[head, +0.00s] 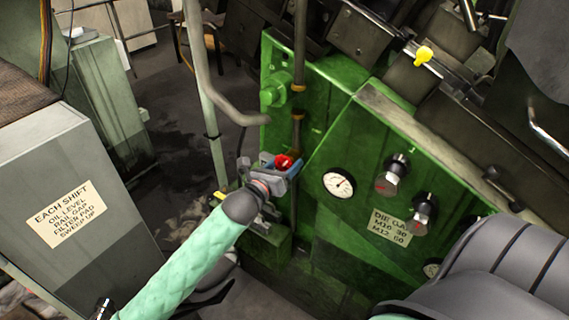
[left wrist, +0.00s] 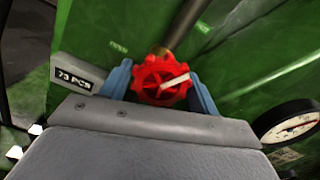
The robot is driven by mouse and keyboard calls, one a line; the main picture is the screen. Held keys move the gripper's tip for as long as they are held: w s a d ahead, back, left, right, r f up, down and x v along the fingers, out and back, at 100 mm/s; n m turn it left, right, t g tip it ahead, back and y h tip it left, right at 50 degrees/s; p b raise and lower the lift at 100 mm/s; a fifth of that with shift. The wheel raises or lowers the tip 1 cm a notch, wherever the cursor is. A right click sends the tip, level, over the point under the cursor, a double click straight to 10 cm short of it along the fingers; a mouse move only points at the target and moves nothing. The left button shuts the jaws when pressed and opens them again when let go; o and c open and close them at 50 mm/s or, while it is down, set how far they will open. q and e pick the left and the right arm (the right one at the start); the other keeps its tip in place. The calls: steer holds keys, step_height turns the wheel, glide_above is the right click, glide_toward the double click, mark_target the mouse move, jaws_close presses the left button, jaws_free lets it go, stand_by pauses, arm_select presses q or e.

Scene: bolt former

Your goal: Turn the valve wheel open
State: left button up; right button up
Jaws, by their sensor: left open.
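The red valve wheel (left wrist: 160,80) sits on a pipe beside the green machine panel. In the left wrist view it lies between the two blue fingers of my left gripper (left wrist: 160,88), one finger on each side. Whether the fingers touch the rim I cannot tell. In the head view the wheel (head: 284,161) shows as a small red patch, partly hidden by my left gripper (head: 277,166), which is open around it. My right gripper is not in view.
A grey cabinet (head: 85,205) with a sign is at left. A "73 PCS" tag (left wrist: 78,76) is beside the fingers.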

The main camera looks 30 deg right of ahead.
arm_select(q)
steer(key=c, duration=0.7)
